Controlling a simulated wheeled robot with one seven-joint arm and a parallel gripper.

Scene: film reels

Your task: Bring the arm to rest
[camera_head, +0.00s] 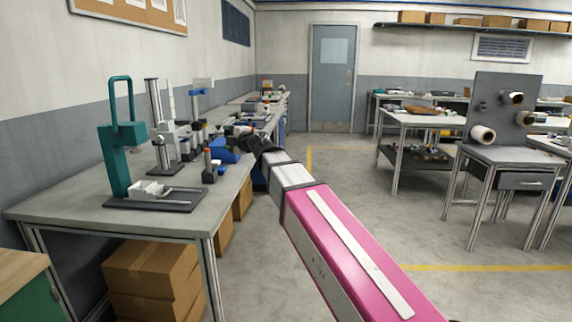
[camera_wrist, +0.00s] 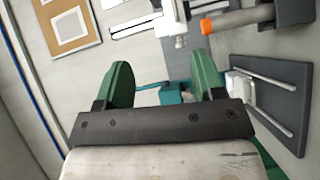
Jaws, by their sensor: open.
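My arm (camera_head: 335,235), pink and silver, reaches from the lower right of the head view toward the workbench on the left. Its dark far end is over or near the bench's right edge; I cannot tell the exact gap. My gripper (camera_wrist: 158,62) shows in the wrist view with two green fingers spread apart on a dark bar. Nothing is held between them. A teal part of a bench device (camera_wrist: 171,94) shows beyond the gap. In the head view the fingers are too small to make out.
The workbench (camera_head: 70,200) carries a teal press (camera_head: 116,150), a dark plate with a white block (camera_head: 150,190) and several small devices. Boxes (camera_head: 150,270) stand beneath. A table with a grey spool panel (camera_head: 500,110) stands right. The floor (camera_head: 330,160) between is clear.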

